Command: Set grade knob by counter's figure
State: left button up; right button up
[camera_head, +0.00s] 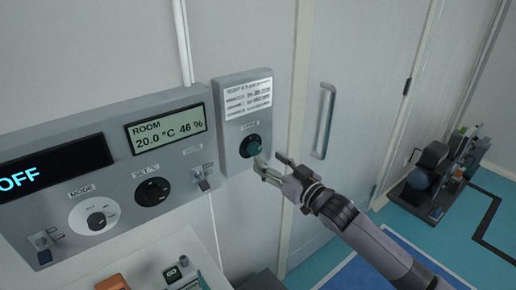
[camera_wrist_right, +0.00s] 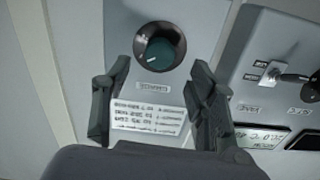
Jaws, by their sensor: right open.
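The grade knob (camera_head: 251,146) is a round teal knob on a grey wall box (camera_head: 232,160), under a printed label sheet (camera_head: 248,98). In the right wrist view the knob (camera_wrist_right: 161,53) has a dark ring and a pale pointer mark. My right gripper (camera_head: 271,166) is open and empty, just to the right of and below the knob. In the wrist view its fingertips (camera_wrist_right: 161,68) are spread on either side below the knob, apart from it. A small device (camera_head: 179,272) at the bottom shows a dark display, perhaps the counter; its figure is unclear. My left gripper is not in view.
A wide control panel (camera_head: 118,168) sits left of the box, with an OFF display (camera_head: 50,168), a room readout (camera_head: 167,129), a mode dial (camera_head: 95,216) and a temperature dial (camera_head: 152,191). A door handle (camera_head: 323,120) is to the right. An orange item (camera_head: 113,283) lies below.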

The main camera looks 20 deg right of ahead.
aim_at(257, 152)
jog(key=p+x, duration=0.1)
jog(key=x, duration=0.5)
jog(key=shift+w, duration=0.15)
jog(key=shift+c, duration=0.5)
jog(key=c, duration=1.1)
